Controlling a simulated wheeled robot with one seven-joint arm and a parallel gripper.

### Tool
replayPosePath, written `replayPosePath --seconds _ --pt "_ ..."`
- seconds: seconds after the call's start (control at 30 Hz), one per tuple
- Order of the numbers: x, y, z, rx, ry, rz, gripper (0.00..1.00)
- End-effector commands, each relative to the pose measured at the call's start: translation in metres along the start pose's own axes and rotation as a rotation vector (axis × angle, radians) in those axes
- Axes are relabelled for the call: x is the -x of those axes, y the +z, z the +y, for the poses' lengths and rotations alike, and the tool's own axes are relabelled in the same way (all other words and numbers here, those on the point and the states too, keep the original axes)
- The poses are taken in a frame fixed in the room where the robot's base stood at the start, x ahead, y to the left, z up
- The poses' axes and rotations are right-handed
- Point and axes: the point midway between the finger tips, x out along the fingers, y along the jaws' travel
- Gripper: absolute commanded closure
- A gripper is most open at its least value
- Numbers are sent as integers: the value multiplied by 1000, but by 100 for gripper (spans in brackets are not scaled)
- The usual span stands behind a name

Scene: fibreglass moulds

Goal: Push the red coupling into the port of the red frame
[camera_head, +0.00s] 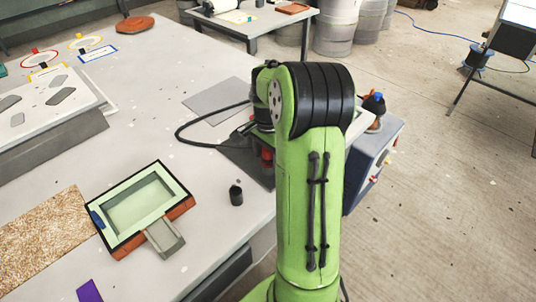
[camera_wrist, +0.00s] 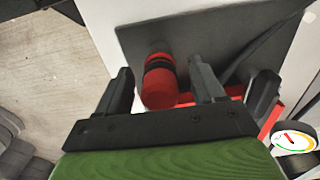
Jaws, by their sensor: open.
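The red coupling (camera_wrist: 160,86), a red cylinder with black bands, stands between the fingers of my gripper (camera_wrist: 161,72) in the wrist view. The fingers are open on either side of it, with a visible gap at the left finger. In the head view a red piece (camera_head: 267,156), probably the coupling, shows just left of my green arm. In the wrist view a red edge (camera_wrist: 272,117) shows right of the fingers, perhaps the red frame. Its port cannot be made out. My arm hides my gripper in the head view.
A round dial gauge (camera_wrist: 295,138) is at the lower right of the wrist view. A black hose (camera_head: 181,133) loops over the table (camera_head: 215,180). A pale green tray (camera_head: 140,205) and a small black cylinder (camera_head: 236,194) stand left of my arm. A blue-grey box (camera_head: 372,160) is to the right.

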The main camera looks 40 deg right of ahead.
Motion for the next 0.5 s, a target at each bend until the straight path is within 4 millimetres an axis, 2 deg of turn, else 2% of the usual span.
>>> replayPosePath --seconds 0.17,0.5 --pt "11 0 0 0 -2 2 32" --pt "94 0 -1 0 -3 3 32"
